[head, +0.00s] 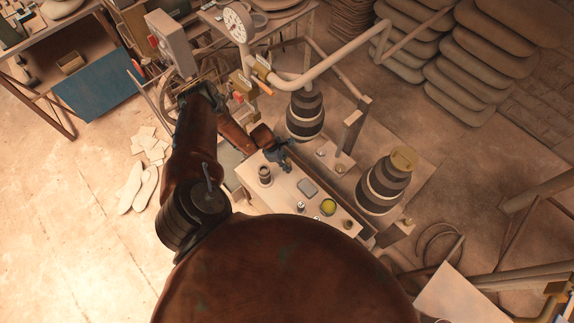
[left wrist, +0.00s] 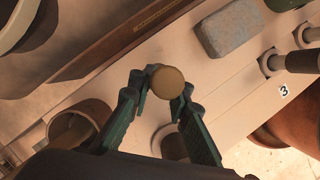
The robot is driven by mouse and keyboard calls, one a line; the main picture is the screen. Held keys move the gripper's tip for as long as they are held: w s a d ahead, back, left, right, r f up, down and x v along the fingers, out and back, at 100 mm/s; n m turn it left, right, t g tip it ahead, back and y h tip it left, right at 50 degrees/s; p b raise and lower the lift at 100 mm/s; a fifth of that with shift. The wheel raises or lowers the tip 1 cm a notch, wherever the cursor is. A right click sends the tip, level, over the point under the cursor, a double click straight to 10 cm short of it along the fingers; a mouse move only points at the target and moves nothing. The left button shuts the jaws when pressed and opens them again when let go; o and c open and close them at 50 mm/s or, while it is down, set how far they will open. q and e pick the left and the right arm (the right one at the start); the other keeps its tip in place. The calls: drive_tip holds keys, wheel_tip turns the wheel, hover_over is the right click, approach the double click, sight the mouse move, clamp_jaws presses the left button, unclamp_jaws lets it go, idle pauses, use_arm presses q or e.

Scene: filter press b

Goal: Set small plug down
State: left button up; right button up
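My left gripper (head: 283,163) is over the far left part of the pale bench top (head: 284,198). In the left wrist view, its two green fingers (left wrist: 163,92) are on either side of a small plug with a round tan top (left wrist: 167,82). The fingers look closed against it. The plug's lower part is hidden, so I cannot tell whether it touches the bench. In the head view the gripper hides the plug. My right gripper is not in view.
Bare bench shows between the items.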

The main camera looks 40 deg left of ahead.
use_arm(q)
drive_tip(key=o, duration=0.5)
drive_tip(key=shift+a+r, duration=0.1)
drive_tip(key=shift+r, duration=0.25)
drive_tip(key=p+v, duration=0.3)
drive_tip(key=v, duration=0.8)
drive_tip(key=shift+s+r, duration=0.15)
drive_tip(key=shift+r, duration=0.05)
